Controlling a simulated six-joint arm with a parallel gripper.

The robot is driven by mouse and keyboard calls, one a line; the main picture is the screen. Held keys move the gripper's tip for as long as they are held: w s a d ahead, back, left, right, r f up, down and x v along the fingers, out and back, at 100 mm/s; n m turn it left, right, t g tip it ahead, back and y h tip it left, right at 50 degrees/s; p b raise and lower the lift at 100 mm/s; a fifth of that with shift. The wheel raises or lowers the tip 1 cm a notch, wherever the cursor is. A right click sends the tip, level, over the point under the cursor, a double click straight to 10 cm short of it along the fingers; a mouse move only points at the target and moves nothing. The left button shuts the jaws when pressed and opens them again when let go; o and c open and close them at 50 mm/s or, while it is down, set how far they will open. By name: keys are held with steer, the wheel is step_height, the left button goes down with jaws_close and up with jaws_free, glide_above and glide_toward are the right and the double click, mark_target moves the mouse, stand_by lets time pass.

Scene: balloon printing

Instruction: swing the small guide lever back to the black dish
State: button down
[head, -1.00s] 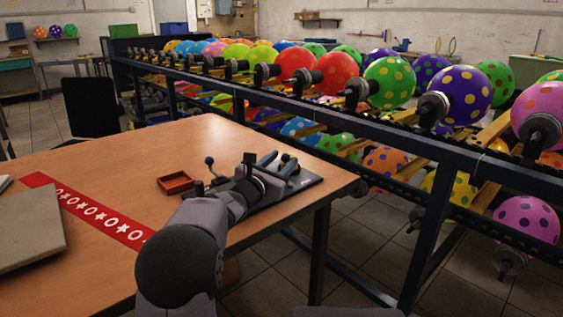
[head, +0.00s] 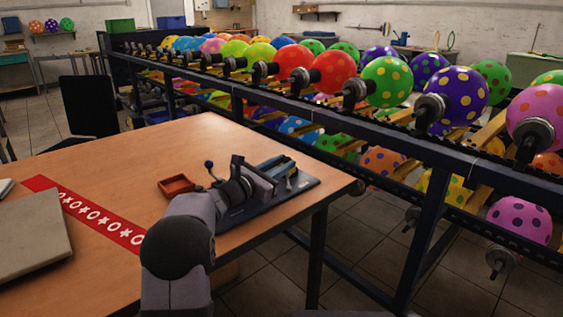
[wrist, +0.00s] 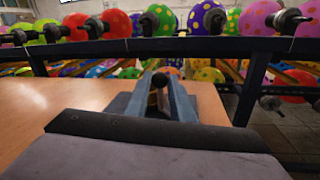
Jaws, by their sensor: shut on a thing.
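My gripper (head: 286,165) is over the dark base plate (head: 308,184) of a small fixture near the table's right corner. In the wrist view, its two blue-grey fingers (wrist: 160,83) close around a small piece with a dark round knob (wrist: 160,79), seemingly the small guide lever. A tan part shows between the fingers below the knob. Another lever with a dark blue ball knob (head: 209,163) stands left of my gripper, apart from it. I cannot make out the black dish; my gripper and arm hide part of the fixture.
An orange-red tray (head: 176,186) lies left of the fixture. A red printed strip (head: 90,212) and a grey slab (head: 30,235) lie on the table (head: 130,165). A dark rack (head: 420,150) of dotted balloons runs close behind the right edge. The table's middle is clear.

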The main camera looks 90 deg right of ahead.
steer(key=shift+r, duration=0.1)
steer(key=c, duration=1.5)
jaws_free()
steer(key=shift+c, duration=0.2)
steer(key=shift+a, duration=0.1)
steer(key=shift+v, duration=3.6)
